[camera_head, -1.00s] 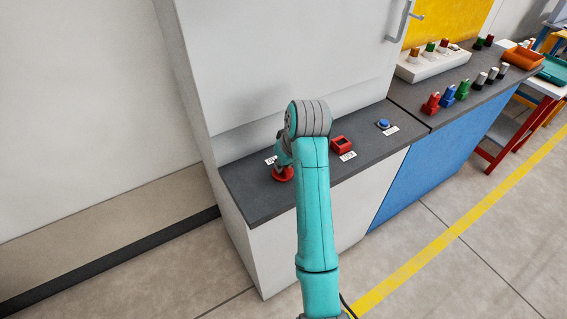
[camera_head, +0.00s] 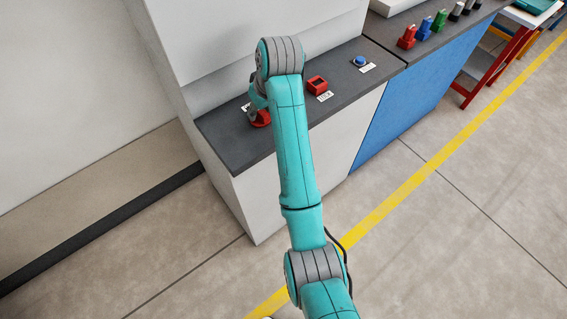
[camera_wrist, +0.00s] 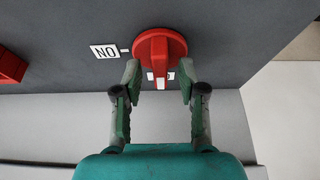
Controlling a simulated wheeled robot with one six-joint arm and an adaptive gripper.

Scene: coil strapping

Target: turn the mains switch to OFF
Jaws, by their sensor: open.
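The mains switch is a red round dial with a raised bar handle (camera_wrist: 160,45), on the dark counter top; in the head view it (camera_head: 261,119) shows beside my wrist, partly hidden. In the wrist view a white label (camera_wrist: 104,51), reading ON upside down, lies left of the dial with a white tick beside it. The handle points down the picture, away from the ON tick, towards another white mark that it partly covers. My gripper (camera_wrist: 160,79) is open, its fingertips on either side of the handle's lower end, with gaps visible. Contact is not evident.
A red box-like block (camera_head: 317,85) with a label stands right of my arm on the counter (camera_head: 343,107). A blue button (camera_head: 360,61) lies farther right. Several coloured connectors stand on the blue cabinet's top. A pale wall panel rises behind the counter.

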